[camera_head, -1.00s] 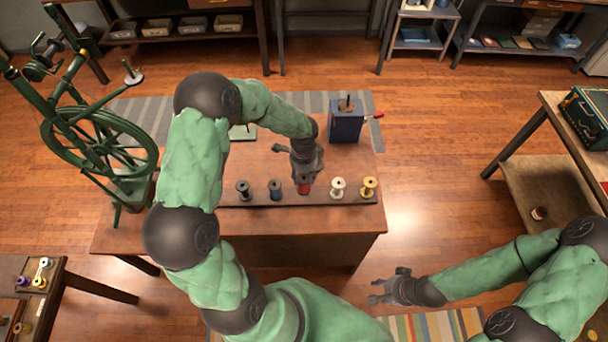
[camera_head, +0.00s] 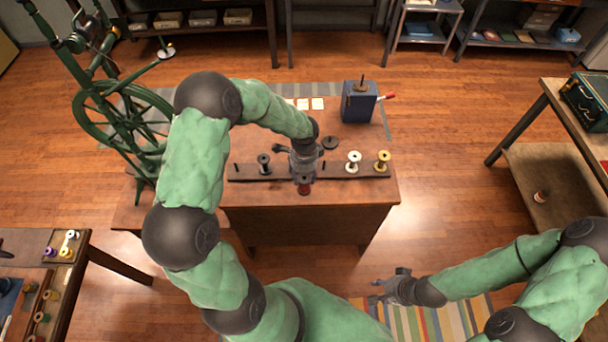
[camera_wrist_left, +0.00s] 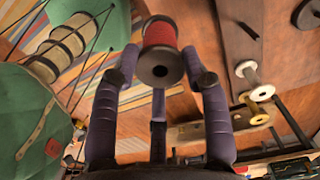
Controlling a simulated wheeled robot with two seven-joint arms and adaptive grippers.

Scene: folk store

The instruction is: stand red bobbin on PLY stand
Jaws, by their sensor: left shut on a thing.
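My left gripper (camera_head: 304,178) is shut on the red bobbin (camera_head: 303,188), holding it at the front edge of the dark bobbin rack (camera_head: 336,173). In the left wrist view the red bobbin (camera_wrist_left: 161,45) sits between the fingers (camera_wrist_left: 160,75), its dark flange facing the camera. A blue box (camera_head: 358,106) with an upright spindle and red handle stands at the back right of the table. I cannot read a PLY label, so I cannot tell which thing is the PLY stand. My right gripper (camera_head: 390,287) is empty, low at the right; its finger gap is unclear.
A black bobbin (camera_head: 264,162), a white bobbin (camera_head: 353,160) and a yellow bobbin (camera_head: 382,160) stand on the rack. A dark round piece (camera_head: 330,143) lies behind it. A green spinning wheel (camera_head: 125,120) stands at the left. White cards (camera_head: 310,104) lie at the back.

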